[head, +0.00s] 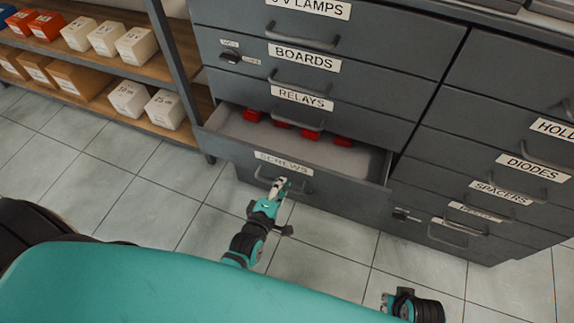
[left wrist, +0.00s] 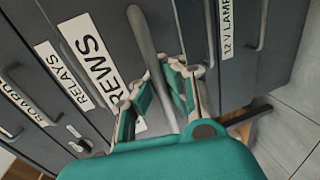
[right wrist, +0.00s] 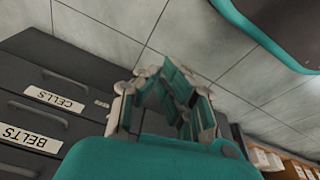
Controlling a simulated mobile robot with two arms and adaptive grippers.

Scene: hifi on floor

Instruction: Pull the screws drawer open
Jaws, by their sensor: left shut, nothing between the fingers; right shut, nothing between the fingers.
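The screws drawer (head: 330,179) stands out from the cabinet below the relays drawer, so its grey inside and several red items (head: 283,122) show. Its SCREWS label (head: 283,163) and bar handle (head: 262,175) are on the front. My left gripper (head: 284,185) is at this handle. In the left wrist view the handle (left wrist: 143,40) runs down to the left gripper's fingers (left wrist: 160,80); I cannot tell whether it passes between or behind them. That gripper is shut. My right gripper (right wrist: 163,75) is shut and empty, away from the drawer, near other drawers.
More drawers stand above, with a RELAYS label (head: 302,98) and a BOARDS label (head: 304,57), and to the right, with a DIODES label (head: 533,168). A shelf (head: 112,65) with small boxes is at the left. The tiled floor (head: 150,190) before the cabinet is clear.

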